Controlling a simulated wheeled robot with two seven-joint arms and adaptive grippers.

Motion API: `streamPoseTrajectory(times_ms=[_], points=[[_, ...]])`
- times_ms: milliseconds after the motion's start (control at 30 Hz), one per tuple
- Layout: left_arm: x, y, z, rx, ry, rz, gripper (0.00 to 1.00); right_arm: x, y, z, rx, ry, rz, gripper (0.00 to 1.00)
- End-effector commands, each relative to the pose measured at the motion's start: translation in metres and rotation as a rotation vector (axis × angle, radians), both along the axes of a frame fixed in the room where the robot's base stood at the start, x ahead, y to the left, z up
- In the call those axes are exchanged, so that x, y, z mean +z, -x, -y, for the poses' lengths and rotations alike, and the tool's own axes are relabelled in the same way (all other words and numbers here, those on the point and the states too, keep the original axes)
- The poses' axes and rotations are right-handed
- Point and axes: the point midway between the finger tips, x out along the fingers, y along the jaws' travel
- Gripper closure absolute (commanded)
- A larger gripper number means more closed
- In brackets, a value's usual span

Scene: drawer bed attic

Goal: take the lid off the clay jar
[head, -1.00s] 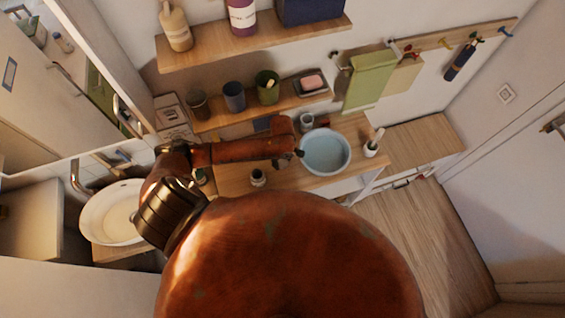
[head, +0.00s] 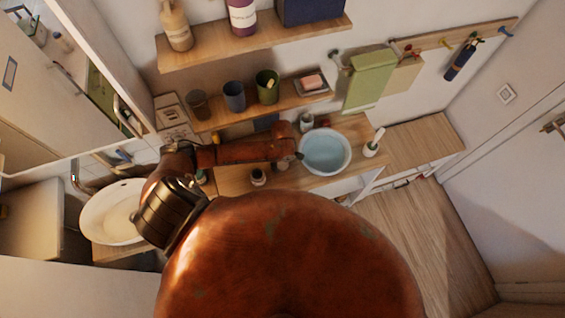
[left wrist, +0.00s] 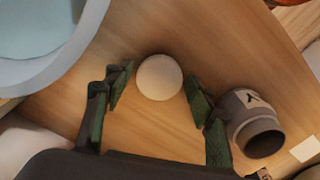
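A pale round disc (left wrist: 159,77), which looks like the lid, lies on the counter apart from the jar. My left gripper (left wrist: 160,80) is open, with one green-padded finger on each side of the disc and small gaps visible. In the head view, the gripper (head: 295,156) is beside the basin. My right gripper is not in view.
A pale blue basin (head: 344,166) stands close to the left gripper. A white brush holder (head: 371,149) is right of it. A shelf (head: 217,123) with several cups runs behind the arm. A sink (head: 110,215) is at the left.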

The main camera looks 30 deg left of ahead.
Motion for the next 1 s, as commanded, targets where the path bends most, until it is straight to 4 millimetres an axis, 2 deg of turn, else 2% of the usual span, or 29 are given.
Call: streamPoseTrajectory(times_ms=[300, 433, 567, 800, 1000], points=[[0.001, 0.000, 0.000, 0.000, 0.000, 0.001, 0.45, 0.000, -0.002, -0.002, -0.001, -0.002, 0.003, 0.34], [0.010, -0.001, 0.001, 0.000, 0.001, 0.003, 0.45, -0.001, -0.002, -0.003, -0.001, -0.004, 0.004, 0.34], [0.032, -0.001, 0.000, -0.001, 0.001, 0.003, 0.45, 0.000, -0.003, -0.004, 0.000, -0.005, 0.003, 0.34], [0.083, -0.001, 0.001, -0.001, 0.002, 0.003, 0.45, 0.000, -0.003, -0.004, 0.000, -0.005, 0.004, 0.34], [0.113, -0.001, 0.001, 0.000, 0.002, 0.002, 0.45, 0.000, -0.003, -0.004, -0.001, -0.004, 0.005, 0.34]])
